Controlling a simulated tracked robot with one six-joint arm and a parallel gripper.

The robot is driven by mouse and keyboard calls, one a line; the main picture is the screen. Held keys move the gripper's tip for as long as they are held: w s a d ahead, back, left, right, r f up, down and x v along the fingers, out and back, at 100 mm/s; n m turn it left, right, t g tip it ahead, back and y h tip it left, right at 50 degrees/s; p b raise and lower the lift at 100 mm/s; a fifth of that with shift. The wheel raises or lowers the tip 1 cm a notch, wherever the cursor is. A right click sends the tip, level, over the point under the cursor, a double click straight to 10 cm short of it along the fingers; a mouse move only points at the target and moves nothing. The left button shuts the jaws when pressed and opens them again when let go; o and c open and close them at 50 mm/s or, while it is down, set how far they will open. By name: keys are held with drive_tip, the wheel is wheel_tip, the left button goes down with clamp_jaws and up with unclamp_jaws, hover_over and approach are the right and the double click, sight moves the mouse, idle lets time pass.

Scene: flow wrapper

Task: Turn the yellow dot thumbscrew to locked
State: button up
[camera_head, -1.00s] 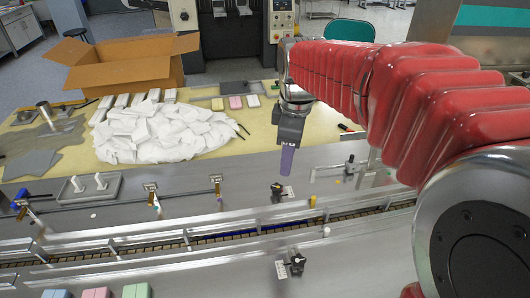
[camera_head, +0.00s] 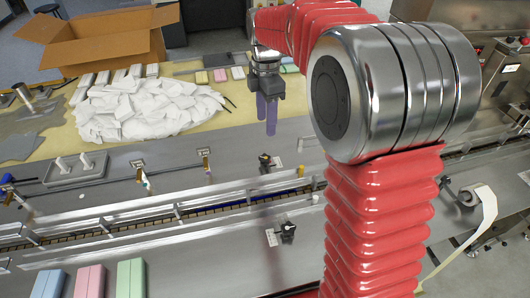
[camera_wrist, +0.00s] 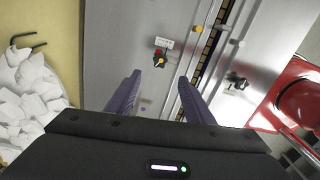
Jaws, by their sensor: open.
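My gripper (camera_head: 266,128) has two purple fingers, apart and empty, pointing down above the steel deck behind the rails. In the wrist view the gripper (camera_wrist: 159,78) shows its open gap. A black thumbscrew (camera_wrist: 160,58) with a yellow-orange mark and a white label sits just ahead of the fingertips; in the head view this thumbscrew (camera_head: 265,162) is below and close to the fingers, not touched. A second black thumbscrew (camera_wrist: 237,82), also with a yellowish mark, is across the rails; it shows nearer in the head view (camera_head: 288,230).
Guard rails (camera_head: 130,215) and a conveyor chain run across the deck. Several small brass-coloured fittings (camera_head: 205,155) stand on rods at left. A pile of white packets (camera_head: 150,108) and a cardboard box (camera_head: 100,40) lie behind. Colored blocks (camera_head: 90,280) are at front left.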

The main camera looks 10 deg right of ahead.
sight(265, 157)
wheel_tip(265, 157, down, 14)
drive_tip(key=shift+r, duration=0.1)
idle(0.6)
drive_tip(key=shift+c, duration=0.6)
drive_tip(key=shift+a, duration=0.1)
drive_tip(key=c, duration=0.9)
